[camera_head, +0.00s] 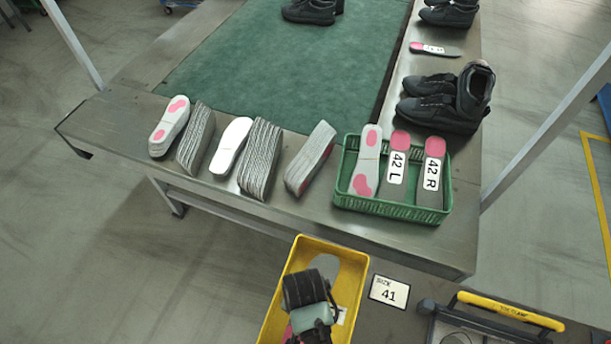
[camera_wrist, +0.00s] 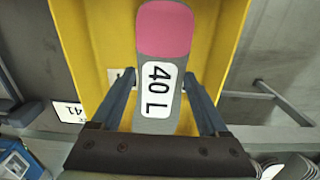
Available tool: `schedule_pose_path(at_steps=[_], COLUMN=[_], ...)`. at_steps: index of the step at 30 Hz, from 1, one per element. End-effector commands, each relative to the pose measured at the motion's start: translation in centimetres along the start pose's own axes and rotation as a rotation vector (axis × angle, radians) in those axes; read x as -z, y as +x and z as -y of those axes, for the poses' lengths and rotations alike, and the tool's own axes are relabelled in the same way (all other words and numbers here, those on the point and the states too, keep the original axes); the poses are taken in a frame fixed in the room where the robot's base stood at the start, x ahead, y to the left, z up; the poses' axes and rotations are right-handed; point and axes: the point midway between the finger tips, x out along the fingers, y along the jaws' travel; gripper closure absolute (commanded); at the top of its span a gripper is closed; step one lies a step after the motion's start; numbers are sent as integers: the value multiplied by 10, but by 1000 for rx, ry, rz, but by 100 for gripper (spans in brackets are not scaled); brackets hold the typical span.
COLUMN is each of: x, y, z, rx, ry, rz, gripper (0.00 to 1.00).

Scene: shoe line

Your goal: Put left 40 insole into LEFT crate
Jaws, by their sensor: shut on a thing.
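My gripper (camera_head: 312,318) is over the yellow crate (camera_head: 277,295) at the bottom of the head view. In the wrist view my gripper (camera_wrist: 159,78) is shut on a grey insole (camera_wrist: 181,62) with a pink end and a white label reading 40 L. The yellow crate (camera_wrist: 222,35) lies behind the insole in that view. In the head view my wrist hides most of the insole. A grey shape (camera_head: 326,262), which looks like an insole, lies in the crate's far end. I see no LEFT marking on the crate.
A sign reading SIZE 41 (camera_head: 389,291) is right of the crate, with a yellow-handled case (camera_head: 510,312) beyond it. The metal table (camera_head: 330,232) bears several insole stacks, black shoes and a green basket (camera_head: 393,211) with 42 L and 42 R insoles.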

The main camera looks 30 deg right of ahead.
Motion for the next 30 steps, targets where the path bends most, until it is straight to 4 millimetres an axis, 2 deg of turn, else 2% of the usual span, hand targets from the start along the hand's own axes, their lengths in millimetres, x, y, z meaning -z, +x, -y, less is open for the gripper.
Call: schedule_pose_path(at_steps=[6,9,21,22,25,26,30], x=[0,0,0,0,0,0,0], y=[30,39,44,44,44,44,44], z=[0,0,0,0,0,0,0], rx=[-2,-1,-1,-1,-1,-1,-1], ry=[-1,-2,-2,-2,-3,-3,-3], rz=[3,1,0,0,0,0,0], gripper=[76,76,76,21,3,0,0])
